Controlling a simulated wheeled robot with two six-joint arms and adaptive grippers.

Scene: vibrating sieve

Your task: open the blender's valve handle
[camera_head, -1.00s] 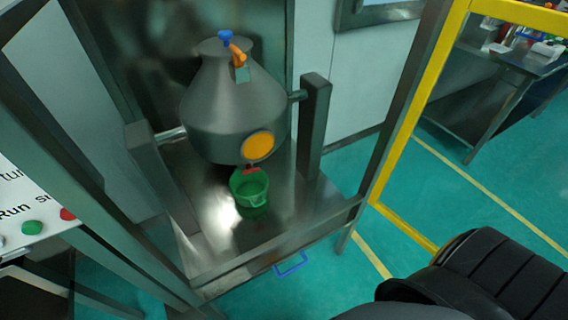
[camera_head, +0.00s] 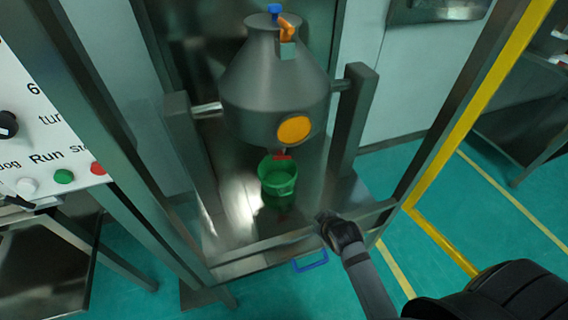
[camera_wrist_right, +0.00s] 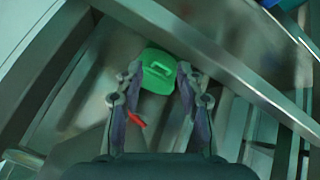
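The blender (camera_head: 275,85) is a grey cone-shaped vessel hung between two posts. An orange handle (camera_head: 287,30) and a blue knob (camera_head: 274,10) sit on its top. A small red handle (camera_head: 283,157) shows at its lower outlet, just above a green bucket (camera_head: 280,188). In the right wrist view the red handle (camera_wrist_right: 137,119) lies by the inner side of the left finger, and the green bucket (camera_wrist_right: 158,72) is beyond the fingertips. My right gripper (camera_head: 324,217) is low at the frame's front, right of the bucket. Its fingers are apart with no visible grasp (camera_wrist_right: 156,82).
A metal frame with upright posts and a front rail (camera_head: 300,238) surrounds the blender.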

